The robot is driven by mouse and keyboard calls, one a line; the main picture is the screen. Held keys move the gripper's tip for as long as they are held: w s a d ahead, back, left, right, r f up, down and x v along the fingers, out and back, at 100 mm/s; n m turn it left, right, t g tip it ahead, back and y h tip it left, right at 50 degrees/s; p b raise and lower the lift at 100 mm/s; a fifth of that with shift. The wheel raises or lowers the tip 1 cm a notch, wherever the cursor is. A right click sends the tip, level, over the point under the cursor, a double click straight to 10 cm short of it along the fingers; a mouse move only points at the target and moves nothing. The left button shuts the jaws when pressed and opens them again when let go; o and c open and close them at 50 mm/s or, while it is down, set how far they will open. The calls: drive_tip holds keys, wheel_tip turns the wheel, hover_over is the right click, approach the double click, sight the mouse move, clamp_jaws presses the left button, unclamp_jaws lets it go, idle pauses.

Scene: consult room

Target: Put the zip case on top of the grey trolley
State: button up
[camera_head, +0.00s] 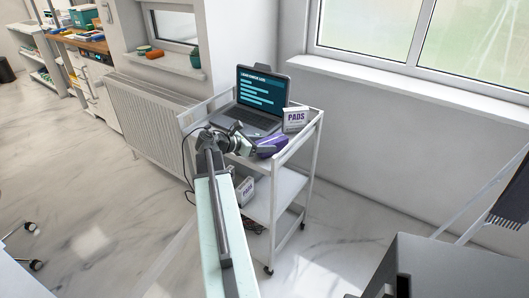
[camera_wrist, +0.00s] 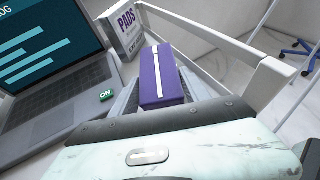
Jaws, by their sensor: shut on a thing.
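The zip case (camera_head: 272,147) is purple with a white stripe along its top. It shows in the wrist view between my fingers (camera_wrist: 163,78). My gripper (camera_head: 258,147) is shut on it, over the top shelf of the grey trolley (camera_head: 298,141). The trolley is a pale grey frame with side rails, a lower shelf and castors; its rail runs along the right in the wrist view (camera_wrist: 222,40). The case is inside the rail, low by the shelf. I cannot tell whether its underside touches the shelf, as my gripper hides that part.
An open laptop (camera_head: 262,92) stands on the top shelf, left of the case in the wrist view. A white PADS box (camera_head: 295,119) stands just behind the case. Another box (camera_head: 245,190) is on the lower shelf. A radiator (camera_head: 157,118) and walls lie behind.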

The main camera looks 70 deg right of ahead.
drive_tip(key=shift+f, duration=0.5)
drive_tip(key=o, duration=1.4)
drive_tip(key=shift+o, duration=0.2)
drive_tip(key=shift+r+p, duration=0.25)
drive_tip(key=shift+p, duration=0.05)
drive_tip(key=p+v, duration=0.4)
drive_tip(key=v, duration=0.8)
drive_tip(key=shift+f, duration=0.1)
